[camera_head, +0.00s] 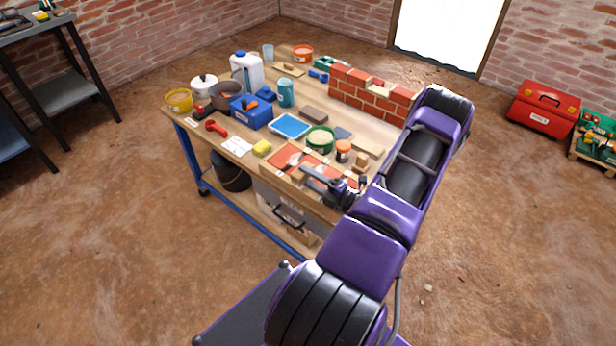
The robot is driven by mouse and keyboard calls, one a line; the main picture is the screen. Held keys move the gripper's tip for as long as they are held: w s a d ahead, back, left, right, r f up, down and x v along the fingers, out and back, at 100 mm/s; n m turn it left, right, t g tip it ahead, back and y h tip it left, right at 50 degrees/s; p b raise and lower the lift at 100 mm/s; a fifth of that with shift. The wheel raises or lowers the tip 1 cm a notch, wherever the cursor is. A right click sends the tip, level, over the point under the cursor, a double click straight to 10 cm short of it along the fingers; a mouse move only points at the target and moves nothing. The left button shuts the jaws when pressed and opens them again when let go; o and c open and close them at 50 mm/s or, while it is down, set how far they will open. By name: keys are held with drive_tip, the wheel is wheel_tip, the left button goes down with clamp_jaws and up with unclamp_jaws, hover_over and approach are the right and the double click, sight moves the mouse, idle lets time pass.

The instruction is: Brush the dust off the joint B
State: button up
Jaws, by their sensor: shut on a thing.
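A small red brick wall (362,98) with pale mortar joints stands at the back right of the workbench. Its top course has a gap near the middle. No joint letters or dust can be made out at this size. My purple arm crosses in front of the wall's right end. My gripper (318,178) is low over the front edge of the bench, above an orange-red sheet and well in front of the wall. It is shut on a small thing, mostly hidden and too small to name. I cannot make out a brush for sure.
The workbench (372,135) is crowded left of the wall: a blue box (250,112), a teal can (286,93), a white jug (246,72), a blue tray (290,126) and a green-rimmed tub (320,139). A red toolbox (543,108) stands far right.

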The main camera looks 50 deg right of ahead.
sight(326, 171)
drive_tip(key=shift+d+f+b, duration=0.2)
drive_tip(key=shift+d+b, duration=0.15)
drive_tip(key=shift+d, duration=0.3)
drive_tip(key=shift+w+d+r, duration=0.1)
drive_tip(key=shift+w+d, duration=0.05)
drive_tip(key=shift+d, duration=1.1)
drive_tip(key=shift+w+d, duration=0.15)
drive_tip(key=shift+d, duration=2.2)
drive_tip(key=shift+w+d+r, duration=0.1)
drive_tip(key=shift+d, duration=1.05)
drive_tip(key=shift+a+r+p, duration=0.25)
drive_tip(key=shift+a+p, duration=0.35)
drive_tip(key=shift+a, duration=0.5)
drive_tip(key=shift+s+a+r+p, duration=0.15)
drive_tip(key=shift+a+p, duration=0.75)
drive_tip(key=shift+a, duration=1.25)
drive_tip(key=shift+s+a+p, duration=0.25)
drive_tip(key=shift+a+p, duration=0.6)
drive_tip(key=shift+a, duration=1.3)
drive_tip(key=shift+r+p, duration=2.1)
drive_tip(key=shift+r, duration=0.9)
